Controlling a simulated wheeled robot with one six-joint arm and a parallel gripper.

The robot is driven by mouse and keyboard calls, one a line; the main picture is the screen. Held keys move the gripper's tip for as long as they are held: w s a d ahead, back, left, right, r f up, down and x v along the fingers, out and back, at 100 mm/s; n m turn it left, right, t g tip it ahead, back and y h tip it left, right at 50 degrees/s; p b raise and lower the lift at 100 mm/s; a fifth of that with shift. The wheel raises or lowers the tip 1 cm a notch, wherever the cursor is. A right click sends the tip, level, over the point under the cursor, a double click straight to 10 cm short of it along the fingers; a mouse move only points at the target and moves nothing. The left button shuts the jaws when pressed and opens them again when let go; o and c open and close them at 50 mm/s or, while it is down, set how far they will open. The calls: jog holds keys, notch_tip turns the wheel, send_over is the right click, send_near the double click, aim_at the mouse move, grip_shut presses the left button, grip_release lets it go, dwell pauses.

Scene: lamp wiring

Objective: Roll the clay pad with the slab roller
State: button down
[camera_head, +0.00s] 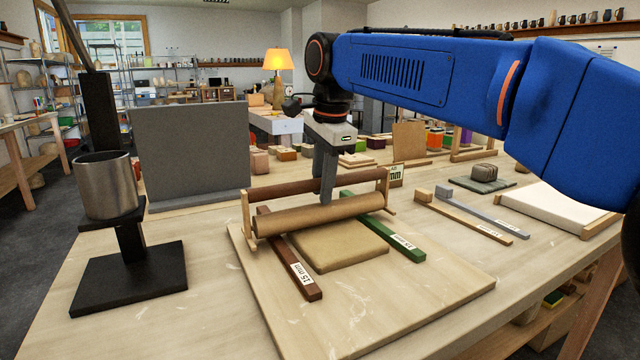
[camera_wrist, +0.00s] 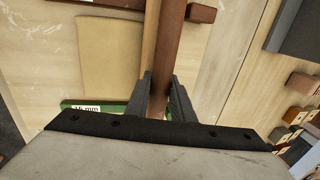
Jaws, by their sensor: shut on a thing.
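The slab roller has a light wooden roller (camera_head: 318,215) in an end frame, with a dark brown handle bar (camera_head: 300,187) above it. My gripper (camera_head: 327,192) is shut on the handle bar; in the wrist view the bar (camera_wrist: 168,45) runs between my fingers. The tan clay pad (camera_head: 338,245) lies flat on a pale wooden board (camera_head: 400,300), and also shows in the wrist view (camera_wrist: 110,55). The roller is over the pad's far edge; contact cannot be told. A brown 15 mm strip (camera_head: 298,268) and a green strip (camera_head: 400,240) flank the pad.
A metal cup (camera_head: 104,185) on a black stand (camera_head: 130,280) is at the left. A grey upright panel (camera_head: 190,150) stands behind. Loose thickness strips (camera_head: 470,222) and a white slab (camera_head: 555,207) lie to the right. The board's front is clear.

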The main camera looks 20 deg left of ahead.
jog(key=shift+s+d+f, duration=0.1)
jog(key=shift+s+d, duration=1.05)
jog(key=shift+d, duration=0.2)
jog(key=shift+s+d+f, duration=0.1)
jog(key=shift+s+d, duration=1.05)
jog(key=shift+d, duration=0.15)
jog(key=shift+s+d, duration=1.85)
jog(key=shift+d, duration=0.25)
jog(key=shift+w+a+f, duration=0.15)
jog(key=shift+w+a, duration=1.5)
jog(key=shift+a, duration=0.1)
jog(key=shift+w+a, duration=0.95)
jog(key=shift+a, duration=0.2)
jog(key=shift+w+a, duration=0.95)
jog(key=shift+a, duration=0.15)
jog(key=shift+w+a, duration=1.05)
jog(key=shift+a, duration=0.25)
jog(key=shift+s+d+f, duration=0.1)
jog(key=shift+s, duration=0.05)
